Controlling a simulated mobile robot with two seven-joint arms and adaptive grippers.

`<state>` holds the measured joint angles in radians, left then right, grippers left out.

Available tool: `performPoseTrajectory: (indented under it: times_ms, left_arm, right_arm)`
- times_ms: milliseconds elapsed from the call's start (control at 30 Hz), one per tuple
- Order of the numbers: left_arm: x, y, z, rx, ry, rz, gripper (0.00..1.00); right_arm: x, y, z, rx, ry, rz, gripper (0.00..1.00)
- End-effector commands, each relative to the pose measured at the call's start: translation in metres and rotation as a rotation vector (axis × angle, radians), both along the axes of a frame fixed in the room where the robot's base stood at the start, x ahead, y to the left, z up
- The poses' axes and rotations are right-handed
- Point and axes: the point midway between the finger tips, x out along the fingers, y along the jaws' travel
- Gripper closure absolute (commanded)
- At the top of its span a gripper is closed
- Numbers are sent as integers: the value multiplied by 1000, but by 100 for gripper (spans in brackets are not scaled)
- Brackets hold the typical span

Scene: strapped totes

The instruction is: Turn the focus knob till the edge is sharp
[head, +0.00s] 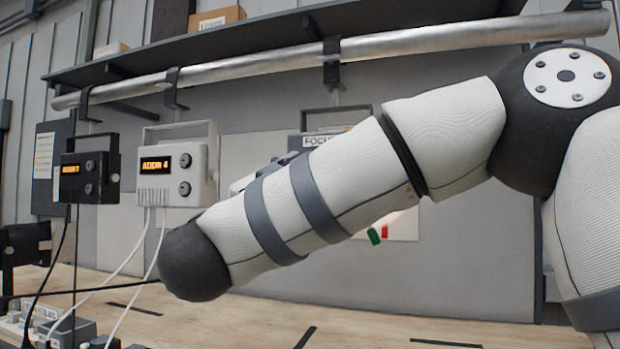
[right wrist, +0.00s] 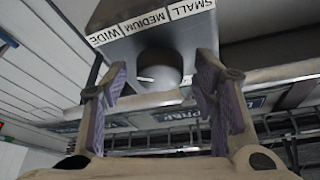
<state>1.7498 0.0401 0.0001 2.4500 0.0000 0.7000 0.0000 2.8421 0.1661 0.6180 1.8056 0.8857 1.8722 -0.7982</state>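A white strip (right wrist: 150,20) on the housing reads SMALL, MEDIUM, WIDE. My right gripper (right wrist: 160,88) is open, with one purple-padded finger on each side of the knob and a gap showing at both sides. In the head view a sign reading FOCUS (head: 320,141) is partly hidden behind my right arm, which also hides most of what lies below it. My left gripper is in neither view.
In the head view a white display box (head: 178,160) reading ADDR 4 and a black display box (head: 88,165) hang at left, with cables below. A metal pipe (head: 250,60) runs under a shelf (head: 300,28). The wooden bench (head: 230,318) is mostly clear in front.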

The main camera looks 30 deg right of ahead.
Motion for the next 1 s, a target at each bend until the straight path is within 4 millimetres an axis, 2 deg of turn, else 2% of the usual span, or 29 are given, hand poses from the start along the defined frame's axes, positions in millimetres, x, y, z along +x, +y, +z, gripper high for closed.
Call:
performPoseTrajectory:
  times_ms: [333,700,833,1000]
  left_arm:
    - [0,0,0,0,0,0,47]
    - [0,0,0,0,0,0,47]
    - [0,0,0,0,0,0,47]
    - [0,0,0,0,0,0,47]
  right_arm:
    - [-3,6,-3,-1,3,2,42]
    - [-49,78,-34,-7,0,2,42]
    - [-57,92,-41,-4,1,1,42]
    - [-60,95,-44,0,1,0,42]
